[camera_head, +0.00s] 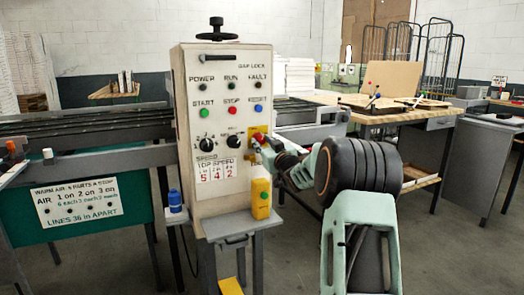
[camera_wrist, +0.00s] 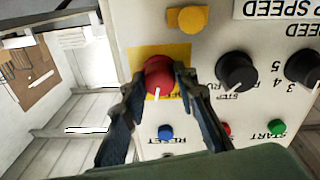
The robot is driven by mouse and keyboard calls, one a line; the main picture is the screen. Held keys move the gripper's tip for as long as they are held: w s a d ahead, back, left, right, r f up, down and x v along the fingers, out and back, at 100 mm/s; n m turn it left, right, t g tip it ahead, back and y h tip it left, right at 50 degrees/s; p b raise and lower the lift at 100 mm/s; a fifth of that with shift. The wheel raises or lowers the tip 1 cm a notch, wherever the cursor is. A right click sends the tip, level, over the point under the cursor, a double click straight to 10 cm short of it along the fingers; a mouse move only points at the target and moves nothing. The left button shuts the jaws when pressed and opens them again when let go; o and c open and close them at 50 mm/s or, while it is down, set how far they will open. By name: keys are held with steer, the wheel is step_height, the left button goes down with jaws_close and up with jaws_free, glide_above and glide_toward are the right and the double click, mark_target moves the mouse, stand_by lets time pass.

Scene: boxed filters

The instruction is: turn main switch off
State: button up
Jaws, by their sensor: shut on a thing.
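The main switch is a red rotary knob (camera_wrist: 158,78) with a white pointer line on a yellow plate (camera_wrist: 178,51), on the lower right of the cream control panel (camera_head: 222,110). In the wrist view the panel appears upside down. My gripper (camera_wrist: 154,84) has one finger on each side of the red knob and is shut on it. In the head view my gripper (camera_head: 262,145) reaches the panel from the right and hides most of the knob. The pointer line runs toward the blue reset button (camera_wrist: 166,132) in the wrist view.
Two black selector knobs (camera_head: 233,141) sit left of the switch in the head view. A yellow box with a green button (camera_head: 261,198) stands below it. A blue-topped item (camera_head: 174,200) stands left of the panel. A wooden table (camera_head: 385,107) is behind my arm.

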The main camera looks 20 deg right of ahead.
steer(key=n+b, duration=0.3)
steer(key=n, duration=0.2)
steer(key=shift+f+y, duration=0.1)
steer(key=shift+y, duration=0.3)
steer(key=shift+n+b, duration=0.45)
steer(key=shift+n, duration=0.75)
steer(key=o, duration=1.2)
steer(key=shift+c, duration=0.2)
steer(key=shift+s, duration=0.1)
steer(key=s, duration=1.1)
steer(key=shift+s+d+f, duration=0.25)
steer(key=shift+s+f, duration=0.15)
steer(key=shift+r, duration=0.1)
